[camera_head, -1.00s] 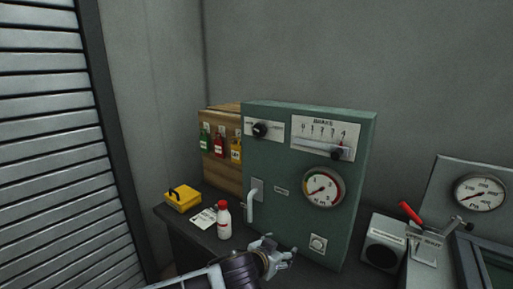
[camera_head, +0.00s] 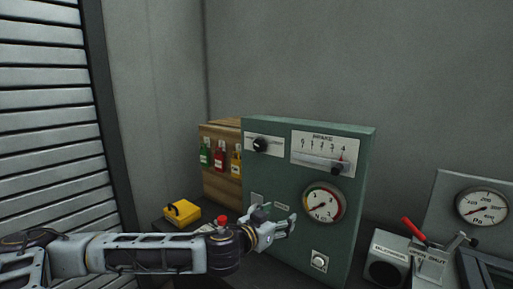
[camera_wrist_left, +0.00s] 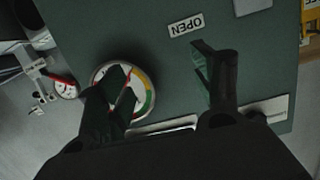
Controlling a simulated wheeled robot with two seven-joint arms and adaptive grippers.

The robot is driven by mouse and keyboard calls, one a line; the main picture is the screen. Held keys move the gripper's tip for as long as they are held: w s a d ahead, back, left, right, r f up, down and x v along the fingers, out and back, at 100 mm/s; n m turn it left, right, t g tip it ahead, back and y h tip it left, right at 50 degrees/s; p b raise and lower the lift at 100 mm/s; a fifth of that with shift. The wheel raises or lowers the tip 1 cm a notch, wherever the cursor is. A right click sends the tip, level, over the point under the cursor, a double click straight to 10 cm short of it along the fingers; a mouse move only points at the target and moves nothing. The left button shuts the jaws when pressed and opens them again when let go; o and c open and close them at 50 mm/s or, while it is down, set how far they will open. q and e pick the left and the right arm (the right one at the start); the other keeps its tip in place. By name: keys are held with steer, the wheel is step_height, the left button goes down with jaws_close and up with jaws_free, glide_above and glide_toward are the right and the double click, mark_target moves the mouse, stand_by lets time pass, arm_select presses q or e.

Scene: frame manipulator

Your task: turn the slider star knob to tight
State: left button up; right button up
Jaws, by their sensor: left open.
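The green panel (camera_head: 270,183) stands against the back wall. Its white BRAKE plate (camera_head: 324,147) has a scale from 0 to 4, and a small dark slider knob (camera_head: 337,168) sits near the right end. I cannot make out its star shape or a tight mark. My left gripper (camera_head: 289,222) is open and empty in front of the panel, below and left of the slider knob and left of the round gauge (camera_head: 323,203). In the left wrist view, the open fingers (camera_wrist_left: 160,68) face the panel beside the gauge (camera_wrist_left: 123,90). The slider knob is not discernible there. My right gripper is not in view.
A black rotary knob (camera_head: 261,145) is at the panel's upper left. A wooden rack with bottles (camera_head: 220,168) and a yellow box (camera_head: 182,213) stand to the left. A red-handled lever (camera_head: 414,229) and another gauge (camera_head: 482,206) are on the right.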

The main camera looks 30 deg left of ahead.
arm_select(q)
steer(key=s+a+r+n+t, duration=0.1)
steer(key=s+a+r, duration=0.1)
steer(key=a+r, duration=0.4)
steer(key=s+a+r+n+t+y, duration=0.1)
steer(key=s+a+r+n, duration=0.1)
steer(key=a+r, duration=0.5)
step_height(320, 180, up, 5)
steer(key=shift+s+f, duration=0.2)
steer(key=shift+s, duration=0.05)
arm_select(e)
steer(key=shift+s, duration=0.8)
arm_select(q)
steer(key=shift+w, duration=0.1)
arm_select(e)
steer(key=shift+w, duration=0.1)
